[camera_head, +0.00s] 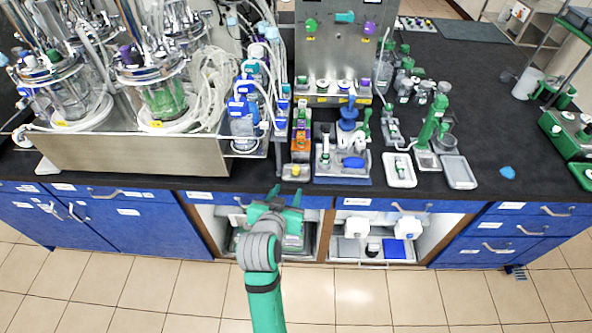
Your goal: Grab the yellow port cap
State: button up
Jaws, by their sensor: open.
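A small yellow piece (295,170), which looks like the yellow port cap, sits on a small grey stand near the front edge of the black bench, below an orange block (300,144). It is too small to make out its exact shape. My gripper (285,193) is at the lower centre, in front of the bench's front edge. Its two green fingers point toward the bench and stand apart, with nothing between them. In the picture it is just below the yellow piece and clear of it.
A grey tray (376,179) with blue and white parts stands close on the right. Two glass bioreactors stand in a steel tray (100,154) at left, with hoses. White trays lie further right. Open shelves show under the bench.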

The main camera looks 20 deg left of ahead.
aim_at(296, 169)
jog(key=shift+h, duration=0.3)
jog(key=x, duration=0.3)
jog(key=r+x, duration=0.1)
jog(key=x, duration=0.3)
jog(key=w+r+x, duration=0.1)
jog(key=x, duration=0.3)
jog(key=shift+w+a+r, duration=0.1)
jog(key=shift+a, duration=0.15)
grip_shut()
